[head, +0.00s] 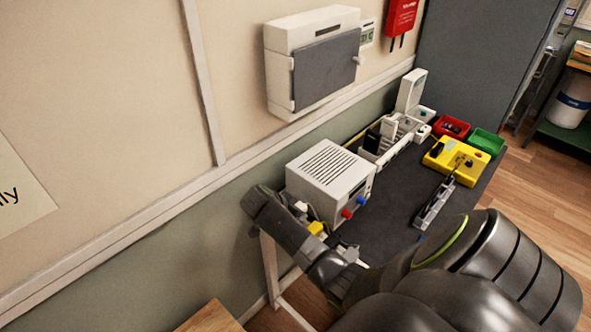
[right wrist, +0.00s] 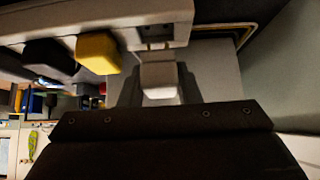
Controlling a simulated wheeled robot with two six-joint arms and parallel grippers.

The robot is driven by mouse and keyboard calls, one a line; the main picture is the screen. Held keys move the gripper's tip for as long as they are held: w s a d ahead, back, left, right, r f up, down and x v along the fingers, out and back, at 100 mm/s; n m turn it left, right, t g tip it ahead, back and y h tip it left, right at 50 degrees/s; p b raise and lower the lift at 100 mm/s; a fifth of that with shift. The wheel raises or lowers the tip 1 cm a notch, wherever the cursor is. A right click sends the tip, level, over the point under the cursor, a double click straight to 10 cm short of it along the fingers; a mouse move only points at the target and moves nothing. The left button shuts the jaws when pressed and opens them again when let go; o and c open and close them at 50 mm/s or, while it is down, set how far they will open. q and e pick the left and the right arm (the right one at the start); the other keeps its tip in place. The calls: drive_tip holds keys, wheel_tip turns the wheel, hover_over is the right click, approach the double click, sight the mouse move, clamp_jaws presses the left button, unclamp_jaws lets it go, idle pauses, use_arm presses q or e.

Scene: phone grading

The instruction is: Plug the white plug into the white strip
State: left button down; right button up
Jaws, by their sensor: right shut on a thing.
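The white plug (right wrist: 160,78) is between the two dark fingers of my right gripper (right wrist: 160,92), which is shut on it. The white strip (right wrist: 110,22) runs across the top of the right wrist view. The plug lies in line with a dark socket opening at the strip's right part and close against its edge; I cannot tell whether its prongs are inside. A yellow plug (right wrist: 98,53) and a black plug (right wrist: 48,57) sit along the strip to the left. In the head view my right arm largely hides the strip, and a yellow plug (head: 316,228) shows beside it. My left gripper is out of view.
A white box with red and blue knobs (head: 325,172) stands close behind my right arm. A yellow box (head: 456,160), a red bin (head: 451,129), a green bin (head: 487,142) and a grey-black strip (head: 434,205) are farther right. The dark mat (head: 400,190) is bare in between.

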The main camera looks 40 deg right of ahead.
idle(0.9)
drive_tip(key=shift+f+b, duration=0.5)
drive_tip(key=shift+f, duration=0.7)
idle(1.0)
drive_tip(key=shift+s+a+f, duration=0.1)
drive_tip(key=shift+s+f, duration=0.1)
drive_tip(key=shift+f, duration=0.1)
